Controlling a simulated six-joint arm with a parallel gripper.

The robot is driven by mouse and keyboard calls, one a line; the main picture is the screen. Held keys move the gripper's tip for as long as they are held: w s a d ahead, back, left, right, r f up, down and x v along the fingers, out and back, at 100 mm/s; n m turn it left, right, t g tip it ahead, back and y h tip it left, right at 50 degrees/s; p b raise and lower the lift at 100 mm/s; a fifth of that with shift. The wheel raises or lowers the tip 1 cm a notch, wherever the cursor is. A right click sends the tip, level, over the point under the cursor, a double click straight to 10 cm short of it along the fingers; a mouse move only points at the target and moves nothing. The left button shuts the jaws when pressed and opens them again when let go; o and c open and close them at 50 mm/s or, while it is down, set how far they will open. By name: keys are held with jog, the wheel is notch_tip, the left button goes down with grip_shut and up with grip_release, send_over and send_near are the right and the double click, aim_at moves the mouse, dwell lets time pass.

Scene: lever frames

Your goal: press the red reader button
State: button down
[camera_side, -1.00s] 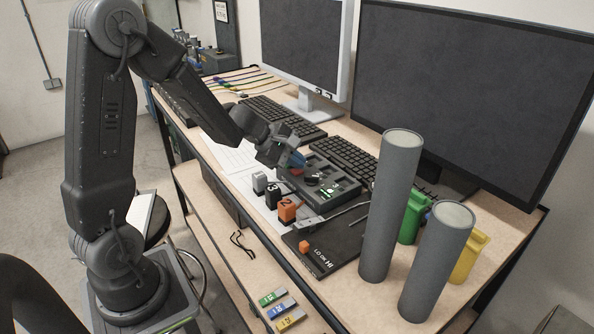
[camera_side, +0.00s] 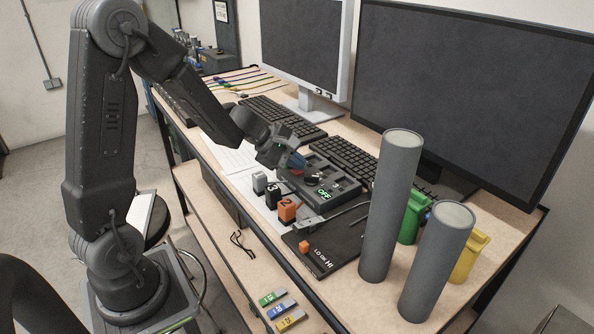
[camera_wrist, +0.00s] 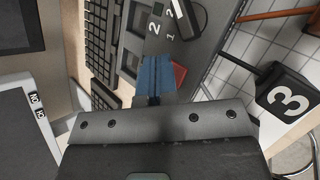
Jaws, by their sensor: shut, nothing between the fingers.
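The reader (camera_side: 340,188) is a dark grey panel on the desk with recessed slots, a black lever (camera_side: 314,180) and a green lit sign reading OFF (camera_side: 325,195). The wrist view shows part of its panel (camera_wrist: 150,40), with a 1 and a 2 marked beside a black lever (camera_wrist: 190,18). The red button (camera_wrist: 180,74) shows beside the fingertips in the wrist view, partly hidden behind them. My gripper (camera_side: 298,161) has blue fingers closed together, with nothing between them. Its tips (camera_wrist: 155,72) are at the button; I cannot tell whether they touch it.
Two tall grey cylinders (camera_side: 388,215) stand right. Keyboards (camera_side: 345,158) lie behind.

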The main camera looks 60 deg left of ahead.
aim_at(296, 172)
jog(key=shift+r, duration=0.6)
jog(key=shift+r, duration=2.5)
